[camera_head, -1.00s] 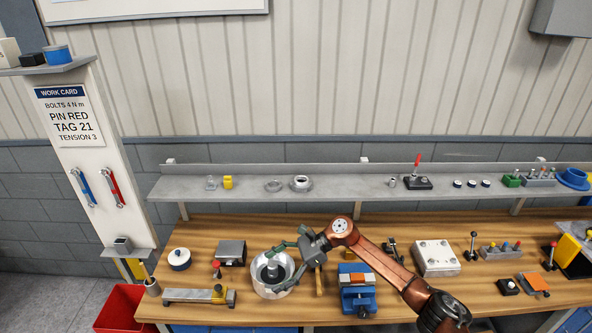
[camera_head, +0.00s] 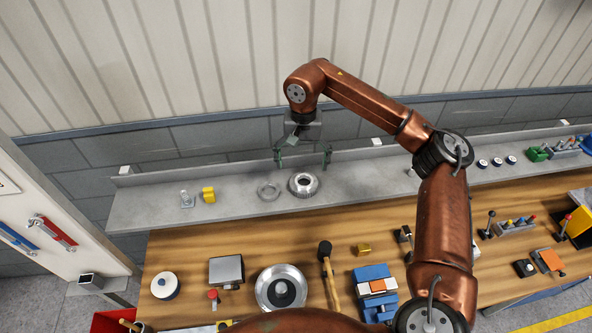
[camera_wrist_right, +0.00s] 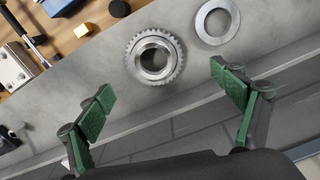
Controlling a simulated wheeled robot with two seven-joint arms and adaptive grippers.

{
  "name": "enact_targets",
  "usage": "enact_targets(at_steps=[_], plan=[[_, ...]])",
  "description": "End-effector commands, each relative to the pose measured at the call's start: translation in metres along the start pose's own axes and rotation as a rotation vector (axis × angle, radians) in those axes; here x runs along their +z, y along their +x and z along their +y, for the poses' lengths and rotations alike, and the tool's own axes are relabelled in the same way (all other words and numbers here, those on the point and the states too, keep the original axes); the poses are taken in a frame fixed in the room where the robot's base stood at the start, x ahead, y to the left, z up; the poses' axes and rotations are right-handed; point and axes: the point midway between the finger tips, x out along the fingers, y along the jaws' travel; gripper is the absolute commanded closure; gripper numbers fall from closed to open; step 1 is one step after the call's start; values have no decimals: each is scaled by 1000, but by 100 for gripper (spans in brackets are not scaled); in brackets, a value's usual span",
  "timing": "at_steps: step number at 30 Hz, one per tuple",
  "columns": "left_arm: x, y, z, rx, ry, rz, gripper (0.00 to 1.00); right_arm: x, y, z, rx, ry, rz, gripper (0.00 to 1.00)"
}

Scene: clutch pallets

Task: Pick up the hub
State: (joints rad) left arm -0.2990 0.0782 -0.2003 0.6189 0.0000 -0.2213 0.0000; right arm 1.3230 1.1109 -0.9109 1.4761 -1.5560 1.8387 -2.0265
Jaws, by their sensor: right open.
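The hub (camera_head: 303,184) is a grey metal toothed ring with a round bore. It lies flat on the grey shelf behind the bench and also shows in the right wrist view (camera_wrist_right: 154,57). My right gripper (camera_head: 303,158) is above the shelf, close to the hub, with its green-padded fingers spread wide and nothing between them. In the right wrist view the open fingers (camera_wrist_right: 166,87) are on either side of the hub, apart from it. My left gripper is not in view.
A thin flat ring (camera_head: 269,190) lies close beside the hub on the shelf (camera_head: 240,202). A yellow block (camera_head: 208,195) stands further left. On the bench below are a round metal bowl (camera_head: 262,291), a hammer (camera_head: 328,268) and a blue vise (camera_head: 372,274).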

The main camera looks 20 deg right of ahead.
Motion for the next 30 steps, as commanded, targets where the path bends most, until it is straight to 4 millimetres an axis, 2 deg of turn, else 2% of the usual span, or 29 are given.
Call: enact_targets(at_steps=[7,13,16,21,23,26,30], plan=[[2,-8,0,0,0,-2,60,-6,28,-1,4,3,-8,14],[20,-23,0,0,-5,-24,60,-13,60,-2,5,1,-15,14],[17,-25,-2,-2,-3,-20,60,-14,72,-2,5,3,-14,14],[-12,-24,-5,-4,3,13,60,-14,79,-2,3,3,-12,14],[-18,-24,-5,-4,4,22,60,-14,79,-2,3,3,-12,14],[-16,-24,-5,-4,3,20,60,-14,79,-2,3,3,-12,15],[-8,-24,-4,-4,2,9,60,-14,79,-2,3,3,-12,25]])
